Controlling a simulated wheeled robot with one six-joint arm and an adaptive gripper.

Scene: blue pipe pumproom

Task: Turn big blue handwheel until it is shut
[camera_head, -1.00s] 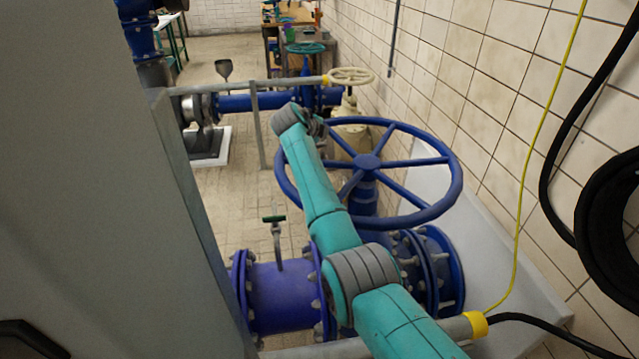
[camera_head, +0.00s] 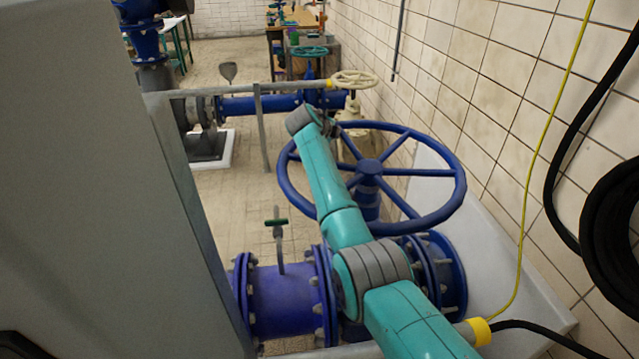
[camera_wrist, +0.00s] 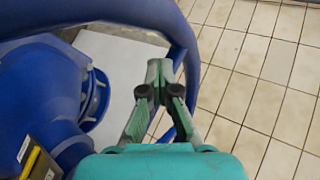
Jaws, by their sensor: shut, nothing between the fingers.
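The big blue handwheel (camera_head: 458,190) lies nearly flat on its blue stem, with several spokes meeting at a central hub. My gripper (camera_head: 325,122) is at the far left part of its rim in the head view, partly hidden behind my wrist. In the wrist view the blue rim (camera_wrist: 120,14) curves across the top and down beside the fingertips. My gripper (camera_wrist: 159,68) shows there with its green fingers closed together and nothing between them. I cannot tell whether the fingers touch the rim or a spoke.
A blue flanged pipe (camera_head: 285,298) runs below the wheel. A tiled wall (camera_head: 500,90) with a yellow cable (camera_head: 540,150) and black hose stands at the right. A small cream handwheel (camera_head: 353,79) and a grey rail (camera_head: 235,86) lie beyond. A grey cabinet (camera_head: 80,200) fills the left.

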